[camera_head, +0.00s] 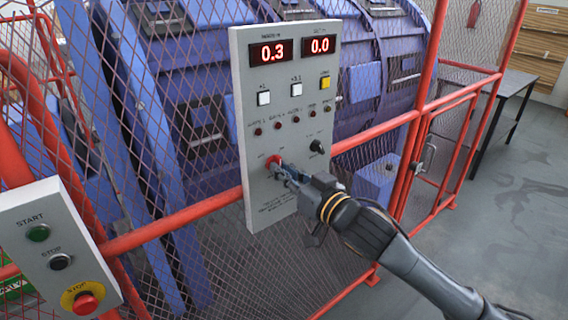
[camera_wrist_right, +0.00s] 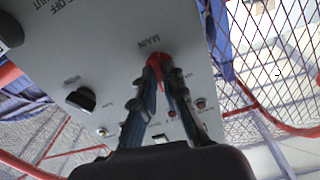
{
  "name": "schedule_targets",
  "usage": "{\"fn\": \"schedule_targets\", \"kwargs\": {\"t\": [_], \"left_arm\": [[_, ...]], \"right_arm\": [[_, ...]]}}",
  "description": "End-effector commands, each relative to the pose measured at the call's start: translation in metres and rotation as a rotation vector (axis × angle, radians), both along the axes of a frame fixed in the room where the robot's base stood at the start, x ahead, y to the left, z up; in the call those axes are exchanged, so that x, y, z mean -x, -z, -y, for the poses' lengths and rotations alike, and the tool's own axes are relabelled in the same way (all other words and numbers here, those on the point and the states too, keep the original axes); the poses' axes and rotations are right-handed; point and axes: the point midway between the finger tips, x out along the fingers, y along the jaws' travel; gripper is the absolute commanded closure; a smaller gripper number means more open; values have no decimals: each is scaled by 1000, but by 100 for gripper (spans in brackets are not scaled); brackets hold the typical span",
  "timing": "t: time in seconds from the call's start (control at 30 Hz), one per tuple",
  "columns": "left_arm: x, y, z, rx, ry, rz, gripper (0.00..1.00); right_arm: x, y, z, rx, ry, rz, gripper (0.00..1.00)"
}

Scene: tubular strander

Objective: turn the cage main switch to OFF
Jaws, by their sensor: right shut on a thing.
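The cage main switch (camera_head: 273,161) is a red knob low on the grey control panel (camera_head: 258,206) in the head view. My right gripper (camera_head: 279,168) is at the panel, its fingers shut on the red knob. In the right wrist view, the red knob (camera_wrist_right: 155,62) shows between the fingertips of my right gripper (camera_wrist_right: 160,66), just under the MAIN label. The fingers cover much of the knob, so I cannot tell which way it points. My left gripper is not in view.
A black knob (camera_head: 317,146) sits right of the red one. A START/STOP box (camera_head: 55,250) with a red emergency button (camera_head: 85,303) is at lower left. Red-framed mesh fencing (camera_head: 375,135) stands behind the panel, with blue machinery behind it.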

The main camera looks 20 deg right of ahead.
Motion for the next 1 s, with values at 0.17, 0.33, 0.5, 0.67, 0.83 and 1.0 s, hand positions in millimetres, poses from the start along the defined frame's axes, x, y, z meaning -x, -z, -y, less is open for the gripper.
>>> {"fn": "schedule_targets", "kwargs": {"t": [0.17,0.33,0.5,0.67,0.83,1.0], "left_arm": [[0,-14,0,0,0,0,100],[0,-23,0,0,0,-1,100],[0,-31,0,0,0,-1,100],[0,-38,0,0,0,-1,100],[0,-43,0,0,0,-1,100],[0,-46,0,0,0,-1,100]], "right_arm": [[0,-2,1,159,1,54,100],[0,-2,0,311,0,111,100],[0,-2,0,461,0,164,100],[0,-1,0,588,0,211,100],[0,-1,0,701,0,252,100],[0,0,0,780,-1,281,100]]}}
